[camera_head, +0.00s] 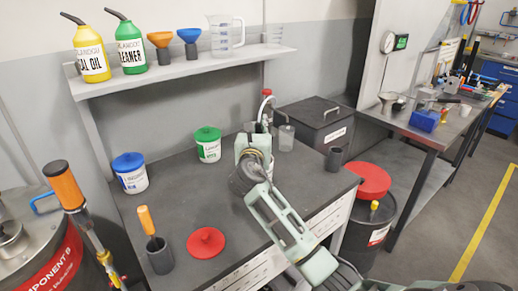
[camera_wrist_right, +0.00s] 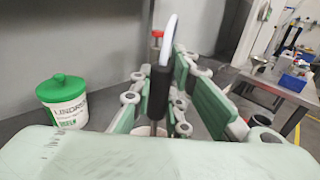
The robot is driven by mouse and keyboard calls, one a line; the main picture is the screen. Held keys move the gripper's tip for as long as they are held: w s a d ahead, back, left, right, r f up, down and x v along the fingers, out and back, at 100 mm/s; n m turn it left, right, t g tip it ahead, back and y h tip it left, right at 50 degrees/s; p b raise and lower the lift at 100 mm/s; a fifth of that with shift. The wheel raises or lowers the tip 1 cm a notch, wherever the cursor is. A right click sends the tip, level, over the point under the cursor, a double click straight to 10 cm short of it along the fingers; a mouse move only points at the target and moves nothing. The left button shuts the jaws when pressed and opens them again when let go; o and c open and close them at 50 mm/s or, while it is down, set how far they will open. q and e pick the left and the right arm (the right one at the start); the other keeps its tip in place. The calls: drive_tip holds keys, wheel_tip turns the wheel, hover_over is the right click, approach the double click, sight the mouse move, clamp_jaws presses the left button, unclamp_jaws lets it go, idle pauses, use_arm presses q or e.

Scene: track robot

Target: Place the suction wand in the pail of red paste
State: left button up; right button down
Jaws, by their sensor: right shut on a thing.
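My right gripper (camera_head: 264,122) is over the back middle of the bench and is shut on the suction wand (camera_head: 267,97), whose red top shows above the fingers. In the right wrist view the wand (camera_wrist_right: 158,92) has a black grip, a thin metal rod and a pale curved hose, and stands nearly upright between the green fingers (camera_wrist_right: 160,85). Below it the rim of a pail (camera_wrist_right: 150,130) shows, mostly hidden by my gripper. I cannot tell how far the rod is inside it. A loose red lid (camera_head: 206,243) lies near the bench front. My left gripper is out of view.
A blue-lidded pail (camera_head: 131,173) and a green-lidded pail (camera_head: 207,145) stand left of my gripper. A dark cup (camera_head: 159,256) holds an orange-handled tool. Another dark cup (camera_head: 333,160) and a dark box (camera_head: 316,121) are to the right. A shelf (camera_head: 185,69) hangs above.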

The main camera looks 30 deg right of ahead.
wheel_tip(320, 180, down, 5)
drive_tip(key=shift+r, duration=0.1)
idle(0.3)
drive_tip(key=c, duration=1.7)
unclamp_jaws()
drive_tip(key=b+v, duration=0.1)
drive_tip(key=v, duration=1.1)
